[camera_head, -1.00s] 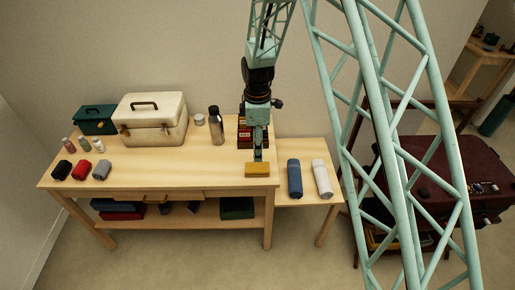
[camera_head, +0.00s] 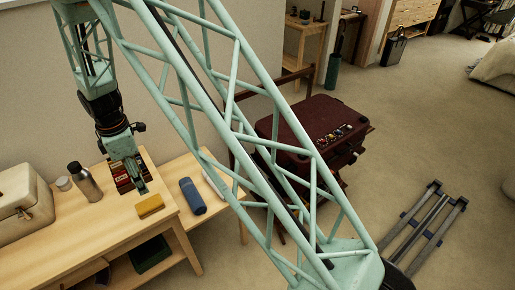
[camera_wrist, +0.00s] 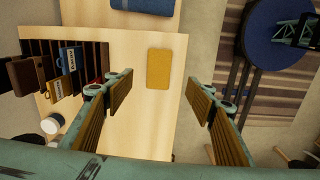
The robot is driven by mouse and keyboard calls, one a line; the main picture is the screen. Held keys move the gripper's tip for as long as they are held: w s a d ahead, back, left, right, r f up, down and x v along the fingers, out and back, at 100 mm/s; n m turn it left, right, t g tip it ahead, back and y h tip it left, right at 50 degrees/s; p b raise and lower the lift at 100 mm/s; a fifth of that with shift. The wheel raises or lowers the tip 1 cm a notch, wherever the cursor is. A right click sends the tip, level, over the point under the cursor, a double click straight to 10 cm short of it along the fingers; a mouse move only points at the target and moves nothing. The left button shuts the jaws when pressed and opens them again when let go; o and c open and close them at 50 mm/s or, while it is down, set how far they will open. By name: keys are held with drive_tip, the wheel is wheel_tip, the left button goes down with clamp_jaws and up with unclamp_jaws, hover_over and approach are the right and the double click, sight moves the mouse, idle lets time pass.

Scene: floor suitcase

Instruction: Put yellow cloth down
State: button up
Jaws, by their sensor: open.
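The yellow cloth (camera_head: 150,206), a folded flat block, lies on the wooden table near its right front edge. In the wrist view the cloth (camera_wrist: 159,68) lies flat on the pale tabletop, with bare wood around it. My gripper (camera_head: 142,188) is just behind the cloth, pointing down. In the wrist view my gripper (camera_wrist: 159,84) has its two fingers wide apart, one on each side of the cloth, with clear gaps and nothing between them touching the cloth. The exact height of the fingertips above the table is hard to tell.
A rack of small boxes (camera_wrist: 68,72) stands close beside the left finger. A metal bottle (camera_head: 85,182), a white-lidded jar (camera_head: 64,184) and a cream case (camera_head: 22,206) stand left. A blue roll (camera_head: 192,196) and white roll (camera_head: 213,184) lie on the lower side table. A maroon suitcase (camera_head: 311,122) stands right.

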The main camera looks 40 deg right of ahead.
drive_tip(key=s+d+r+m+t, duration=0.1)
drive_tip(key=s+d+r+m, duration=0.25)
drive_tip(key=s+r, duration=0.45)
drive_tip(key=s+d+r+m, duration=0.25)
drive_tip(key=d+r, duration=0.25)
drive_tip(key=r, duration=0.7)
drive_tip(key=s+d+r+m+t, duration=0.15)
drive_tip(key=s+d+r, duration=0.35)
drive_tip(key=r, duration=0.5)
drive_tip(key=s+d+r+m, duration=0.2)
drive_tip(key=s+r+m, duration=0.1)
drive_tip(key=s, duration=0.7)
drive_tip(key=s+d+r+m, duration=0.2)
drive_tip(key=s+r+m, duration=0.1)
drive_tip(key=s, duration=0.7)
drive_tip(key=s+d+r+m+t, duration=0.1)
drive_tip(key=s+d+r+m, duration=0.1)
drive_tip(key=s, duration=0.8)
drive_tip(key=shift+s+d+r+m, duration=0.25)
drive_tip(key=shift+s+r+m, duration=0.2)
drive_tip(key=shift+m, duration=0.6)
drive_tip(key=shift+w, duration=0.1)
drive_tip(key=shift+b+x, duration=0.85)
drive_tip(key=shift+b, duration=0.1)
drive_tip(key=shift+o, duration=0.5)
drive_tip(key=shift+s+f, duration=0.15)
drive_tip(key=shift+s, duration=0.1)
